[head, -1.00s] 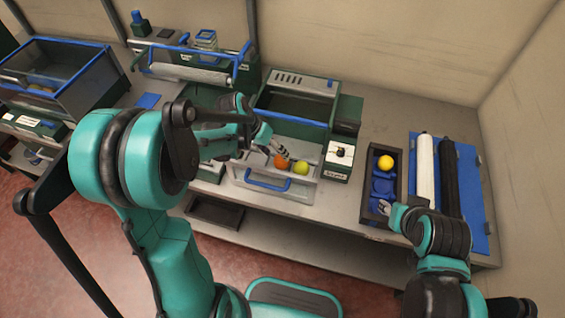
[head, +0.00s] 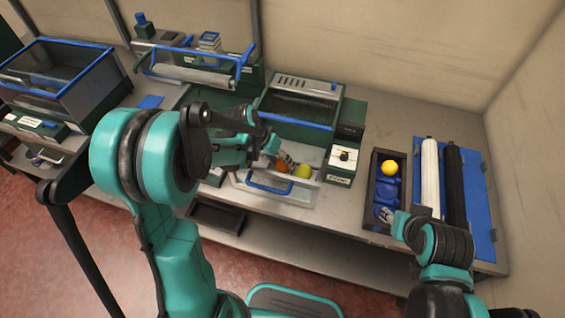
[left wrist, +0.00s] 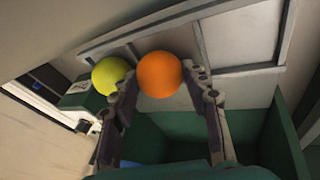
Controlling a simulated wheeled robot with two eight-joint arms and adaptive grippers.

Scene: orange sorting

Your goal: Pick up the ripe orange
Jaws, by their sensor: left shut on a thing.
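The ripe orange (head: 284,164) sits in the grey tray (head: 298,192) with a blue handle, at the middle of the bench. My left gripper (head: 278,159) reaches down to it from the left and is shut on it. In the left wrist view the orange (left wrist: 159,75) lies between the fingertips of the left gripper (left wrist: 162,86). A yellow-green fruit (head: 303,171) lies just right of it in the tray and also shows in the left wrist view (left wrist: 108,75). My right gripper (head: 389,216) hangs by the dark box; its fingers are too small to read.
A yellow fruit (head: 390,168) sits in the dark narrow box (head: 375,163) at the right. A white roller (head: 430,175) and a black roller (head: 454,180) lie beyond it. A green machine (head: 297,105) stands behind the tray. A small white box (head: 343,160) stands beside the tray.

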